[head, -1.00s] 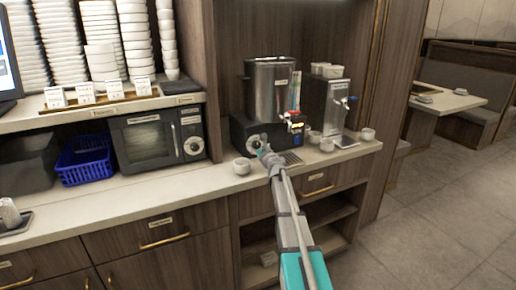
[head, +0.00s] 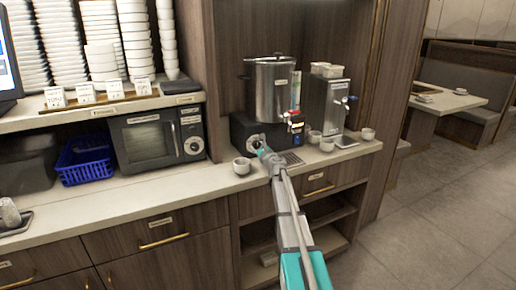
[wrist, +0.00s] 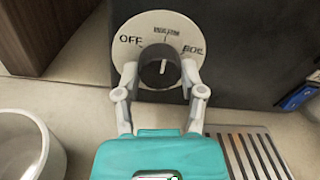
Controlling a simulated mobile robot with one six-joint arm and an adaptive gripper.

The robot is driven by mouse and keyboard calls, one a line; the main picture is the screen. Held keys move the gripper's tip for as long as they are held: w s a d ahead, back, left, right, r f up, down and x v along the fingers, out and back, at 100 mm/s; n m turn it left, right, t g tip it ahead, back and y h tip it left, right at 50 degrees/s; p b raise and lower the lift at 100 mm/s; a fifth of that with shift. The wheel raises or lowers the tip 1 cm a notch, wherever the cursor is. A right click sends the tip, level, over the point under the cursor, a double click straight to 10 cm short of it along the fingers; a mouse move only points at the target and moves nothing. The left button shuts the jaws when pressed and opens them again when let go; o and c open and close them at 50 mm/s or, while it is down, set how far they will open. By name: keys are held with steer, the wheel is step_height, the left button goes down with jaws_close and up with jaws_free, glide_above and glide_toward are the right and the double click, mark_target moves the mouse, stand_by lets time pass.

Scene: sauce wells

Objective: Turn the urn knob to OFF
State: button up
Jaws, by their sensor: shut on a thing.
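The steel urn (head: 274,90) stands on a black base at the back of the counter. Its black knob (wrist: 160,67) sits on a round white dial (wrist: 133,27) on the base's front face. The dial reads OFF at the left, a small label at the top and another word at the right. The knob's white mark is near upright, towards the top label rather than OFF. My gripper (wrist: 160,78) has one finger on each side of the knob and is shut on it. In the head view my gripper (head: 262,147) reaches the dial from the front.
A white cup (head: 242,166) stands just left of my gripper, and it also shows in the wrist view (wrist: 25,145). A slotted drip tray (wrist: 245,155) lies to the right. A second dispenser (head: 328,105) and several cups stand further right. A microwave (head: 150,140) is left.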

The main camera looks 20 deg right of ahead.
steer(key=n, duration=1.1)
steer(key=shift+t+b, duration=0.3)
steer(key=shift+b, duration=0.05)
steer(key=shift+n, duration=0.4)
steer(key=o, duration=1.2)
steer(key=shift+c, duration=0.2)
steer(key=shift+d, duration=0.1)
